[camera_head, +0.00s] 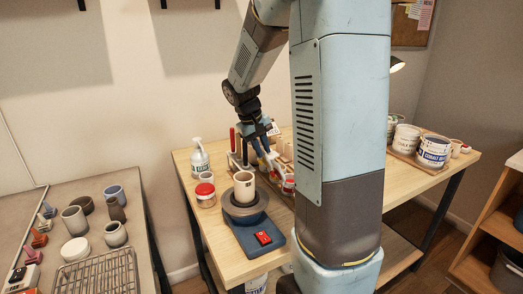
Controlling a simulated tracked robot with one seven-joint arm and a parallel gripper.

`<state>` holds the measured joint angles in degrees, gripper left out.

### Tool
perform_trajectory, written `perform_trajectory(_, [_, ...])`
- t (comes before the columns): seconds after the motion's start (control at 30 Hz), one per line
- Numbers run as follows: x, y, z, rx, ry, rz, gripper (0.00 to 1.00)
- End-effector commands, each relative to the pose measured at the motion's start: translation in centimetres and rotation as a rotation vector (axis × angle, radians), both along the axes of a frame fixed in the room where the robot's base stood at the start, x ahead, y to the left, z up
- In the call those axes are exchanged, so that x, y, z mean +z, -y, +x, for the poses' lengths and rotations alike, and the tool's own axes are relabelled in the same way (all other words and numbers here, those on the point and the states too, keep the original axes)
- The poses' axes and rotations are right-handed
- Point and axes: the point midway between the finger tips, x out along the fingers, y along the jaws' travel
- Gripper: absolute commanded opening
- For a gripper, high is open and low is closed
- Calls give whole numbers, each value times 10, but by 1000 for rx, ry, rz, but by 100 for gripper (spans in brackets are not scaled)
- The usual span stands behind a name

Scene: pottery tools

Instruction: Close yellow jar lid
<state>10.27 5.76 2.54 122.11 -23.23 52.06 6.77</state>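I cannot make out a yellow jar or a yellow lid in this view. A small jar with a red lid (205,191) stands at the left front of the wooden table (222,230). Another small red and white container (288,184) is beside my arm column, partly hidden by it. My gripper (270,161) points down over the table, just above and left of that container. The gripper is too small and cluttered here to tell whether its fingers are open or holding anything.
A pottery wheel (247,213) with a pale cup (244,187) on it stands at the front. A white spray bottle (199,157) is behind the red-lidded jar. Labelled glaze buckets (434,151) stand at the right. A grey table with pots (75,219) is at the left.

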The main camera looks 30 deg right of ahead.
Motion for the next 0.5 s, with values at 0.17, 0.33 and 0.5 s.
perform_trajectory(0.17, [-7,3,0,-1,0,0,20])
perform_trajectory(0.33, [-7,3,0,-2,1,0,20])
perform_trajectory(0.5, [-7,3,0,-2,1,0,12])
